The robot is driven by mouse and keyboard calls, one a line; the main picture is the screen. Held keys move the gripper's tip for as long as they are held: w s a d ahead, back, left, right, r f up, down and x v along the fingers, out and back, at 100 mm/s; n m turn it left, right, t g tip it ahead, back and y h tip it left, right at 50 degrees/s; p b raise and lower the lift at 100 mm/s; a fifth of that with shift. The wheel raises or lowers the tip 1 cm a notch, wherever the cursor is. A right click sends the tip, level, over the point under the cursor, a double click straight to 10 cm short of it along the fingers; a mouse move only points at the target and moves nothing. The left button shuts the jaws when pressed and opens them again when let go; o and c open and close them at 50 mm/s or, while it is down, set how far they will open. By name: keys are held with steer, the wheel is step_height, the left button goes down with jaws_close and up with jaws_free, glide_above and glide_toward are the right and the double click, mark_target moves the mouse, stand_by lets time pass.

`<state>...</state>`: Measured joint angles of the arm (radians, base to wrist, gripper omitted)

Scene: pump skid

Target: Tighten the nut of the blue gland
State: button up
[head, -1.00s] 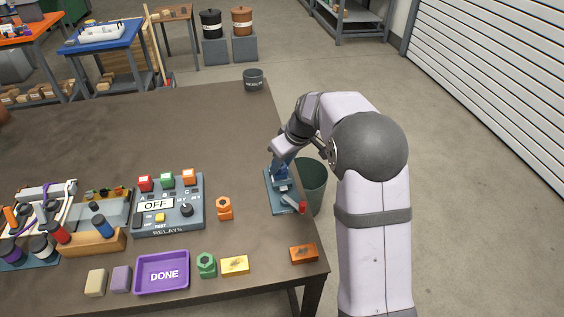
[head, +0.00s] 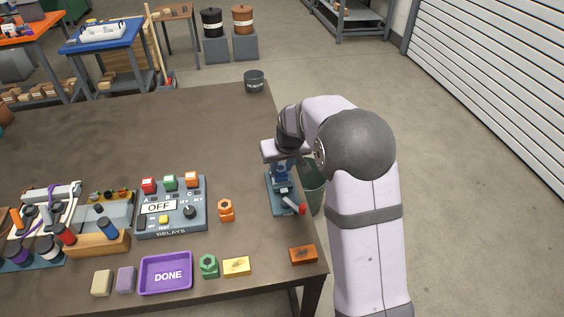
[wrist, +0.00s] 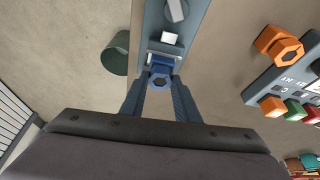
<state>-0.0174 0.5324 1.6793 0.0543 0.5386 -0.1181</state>
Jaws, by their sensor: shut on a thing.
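The blue gland (head: 284,176) stands in a blue-grey vise (head: 276,203) at the table's right edge, partly hidden under my gripper in the head view. In the wrist view the gland's hexagonal blue nut (wrist: 160,82) is seen end-on, between the fingertips. My gripper (wrist: 159,84) is shut on the nut, one finger on each side.
A green-grey bin (head: 313,185) stands on the floor beside the vise. Left of the vise are an orange gland (head: 226,210) and the relay box (head: 170,215). A green gland (head: 208,266), a purple DONE tray (head: 166,273) and blocks lie near the front edge.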

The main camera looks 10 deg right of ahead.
steer(key=m+h+b, duration=0.1)
steer(key=m, duration=0.2)
steer(key=shift+a+f, duration=0.1)
steer(key=shift+a, duration=0.1)
steer(key=m+h+b, duration=0.1)
steer(key=m, duration=0.1)
steer(key=m+h+b, duration=0.1)
steer(key=m, duration=0.2)
steer(key=shift+w+a+g+b, duration=0.1)
steer(key=shift+a+g+b, duration=0.05)
steer(key=shift+g+b, duration=0.25)
steer(key=m+g+h, duration=0.1)
steer(key=m, duration=0.2)
steer(key=shift+w+a+m, duration=0.1)
steer(key=shift+m, duration=0.2)
steer(key=shift+m+g+h+p, duration=0.3)
steer(key=shift+m+g+p, duration=0.25)
steer(key=shift+m, duration=1.15)
steer(key=o, duration=1.1)
steer(key=shift+c, duration=0.2)
steer(key=shift+r, duration=0.2)
steer(key=w+b+v, duration=0.1)
steer(key=v, duration=0.6)
steer(key=shift+s, duration=0.4)
